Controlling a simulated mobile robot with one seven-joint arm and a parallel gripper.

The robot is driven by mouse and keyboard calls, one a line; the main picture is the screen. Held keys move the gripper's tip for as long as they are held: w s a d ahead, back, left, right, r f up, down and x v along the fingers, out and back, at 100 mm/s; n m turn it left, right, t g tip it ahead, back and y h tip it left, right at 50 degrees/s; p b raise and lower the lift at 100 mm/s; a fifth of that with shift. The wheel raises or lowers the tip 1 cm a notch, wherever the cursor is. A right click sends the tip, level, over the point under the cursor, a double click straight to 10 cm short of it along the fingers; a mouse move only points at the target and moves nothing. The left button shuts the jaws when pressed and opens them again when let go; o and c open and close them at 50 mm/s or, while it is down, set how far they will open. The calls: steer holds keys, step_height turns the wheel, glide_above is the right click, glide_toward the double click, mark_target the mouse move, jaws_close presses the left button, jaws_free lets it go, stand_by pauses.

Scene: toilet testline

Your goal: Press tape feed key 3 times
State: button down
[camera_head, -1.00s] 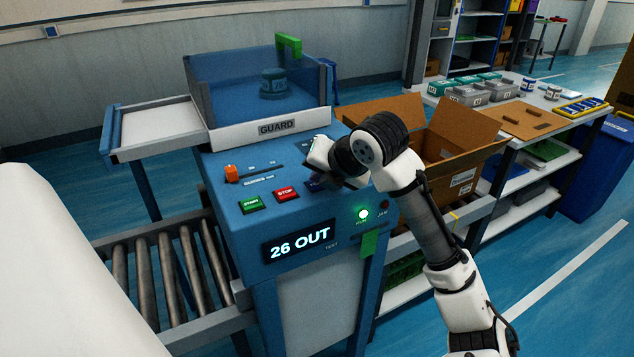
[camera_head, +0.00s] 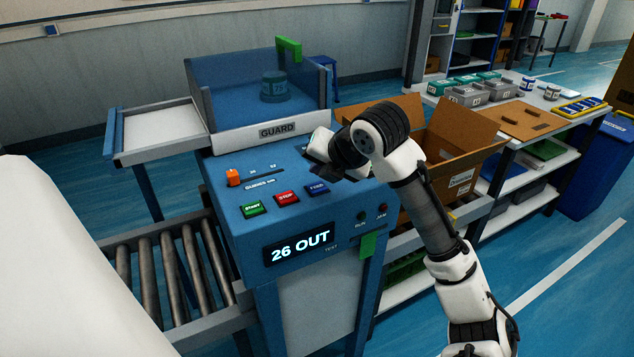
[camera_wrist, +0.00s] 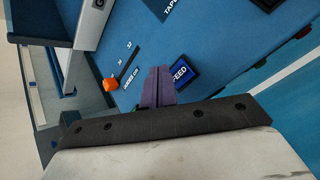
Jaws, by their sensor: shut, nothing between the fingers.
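The blue FEED key (camera_head: 318,188) is on the sloped blue panel, right of the red STOP key (camera_head: 286,197) and green START key (camera_head: 254,209). In the wrist view the FEED key (camera_wrist: 183,72) lies just right of my fingertips. My gripper (camera_wrist: 158,82) is shut and empty, its purple fingers together. In the head view my gripper (camera_head: 350,172) is behind and right of the key, apart from it and partly hidden by my wrist. Part of a TAPE label (camera_wrist: 168,7) shows at the top of the wrist view. The display (camera_head: 300,244) reads "26 OUT".
An orange slider knob (camera_head: 233,177) stands at the panel's left. The GUARD cover (camera_head: 260,90) is behind the panel. The RUN lamp (camera_head: 361,216) is dark. An open cardboard box (camera_head: 450,140) stands right of the machine, beyond my arm.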

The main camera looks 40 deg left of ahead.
mark_target(320, 190)
steer(key=shift+r+p, duration=1)
steer(key=shift+r, duration=0.8)
